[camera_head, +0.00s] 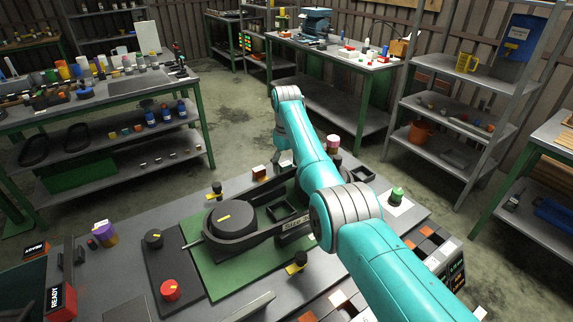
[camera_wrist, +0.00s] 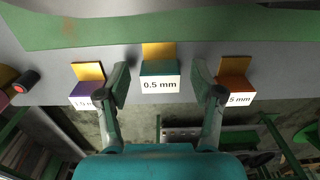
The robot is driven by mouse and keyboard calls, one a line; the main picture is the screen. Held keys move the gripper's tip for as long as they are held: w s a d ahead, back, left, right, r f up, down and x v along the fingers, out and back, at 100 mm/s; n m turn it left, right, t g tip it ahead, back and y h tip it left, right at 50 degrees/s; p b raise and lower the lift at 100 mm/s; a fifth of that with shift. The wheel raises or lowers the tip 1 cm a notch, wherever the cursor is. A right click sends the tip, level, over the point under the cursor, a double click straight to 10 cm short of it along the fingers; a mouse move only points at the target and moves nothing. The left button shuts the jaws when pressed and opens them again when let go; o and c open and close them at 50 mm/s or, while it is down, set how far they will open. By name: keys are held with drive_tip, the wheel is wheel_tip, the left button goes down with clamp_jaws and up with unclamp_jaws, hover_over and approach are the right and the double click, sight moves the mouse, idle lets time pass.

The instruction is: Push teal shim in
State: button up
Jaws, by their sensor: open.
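The teal shim (camera_wrist: 159,68) shows in the wrist view at the grey table's edge, with a gold upright tab (camera_wrist: 158,50) behind it and a white "0.5 mm" label in front. My gripper (camera_wrist: 161,78) is open, one finger on each side of the shim in the picture. I see a gap on both sides, and I cannot tell the height difference. The black disperser assembly (camera_head: 232,222) sits on a green plate (camera_head: 215,275).
A purple shim (camera_wrist: 84,88) and an orange shim (camera_wrist: 235,88), each with a gold tab, flank the teal one. A red button (camera_head: 170,290) and black knob (camera_head: 153,239) stand left of the assembly.

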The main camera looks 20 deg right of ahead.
sight(287, 165)
wheel_tip(287, 165, up, 12)
idle(0.6)
